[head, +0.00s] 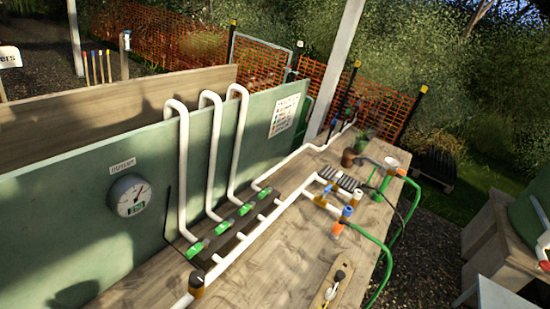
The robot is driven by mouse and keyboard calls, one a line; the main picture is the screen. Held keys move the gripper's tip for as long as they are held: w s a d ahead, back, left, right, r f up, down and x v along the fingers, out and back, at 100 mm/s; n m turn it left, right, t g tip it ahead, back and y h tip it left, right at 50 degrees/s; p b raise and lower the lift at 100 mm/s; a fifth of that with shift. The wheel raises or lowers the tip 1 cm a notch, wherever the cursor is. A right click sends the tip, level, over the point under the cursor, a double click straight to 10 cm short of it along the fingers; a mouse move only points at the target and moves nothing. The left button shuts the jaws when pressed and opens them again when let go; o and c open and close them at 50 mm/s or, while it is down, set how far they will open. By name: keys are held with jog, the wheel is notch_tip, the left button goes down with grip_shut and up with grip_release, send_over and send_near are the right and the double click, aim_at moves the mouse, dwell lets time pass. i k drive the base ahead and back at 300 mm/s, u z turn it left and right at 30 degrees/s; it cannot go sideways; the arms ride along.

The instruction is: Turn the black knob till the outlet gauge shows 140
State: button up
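A round gauge (129,196) with a pale dial, a dark needle and a small green patch hangs on the green back panel at the left. A small white label (122,164) is above it; its word and the dial numbers are too small to read surely. A dark knob-like cap (197,281) with an orange-brown band sits on the white pipe at the lower left. Another small dark knob (340,275) is on a wooden plate at the bench front. I cannot tell which is the black knob. My gripper is not in view.
The wooden bench (285,262) carries white pipes, several green valves (221,228), a blue-handled fitting (347,211) and a green hose (384,262). Tall white pipe loops (183,160) rise over the panel. The bench's near middle is mostly clear. A pale box (492,235) stands at right.

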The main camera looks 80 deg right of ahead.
aim_at(197, 280)
jog(key=z, duration=0.45)
jog(key=k, duration=1.05)
jog(key=z, duration=0.75)
jog(key=i, duration=1.15)
jog(key=u, duration=0.35)
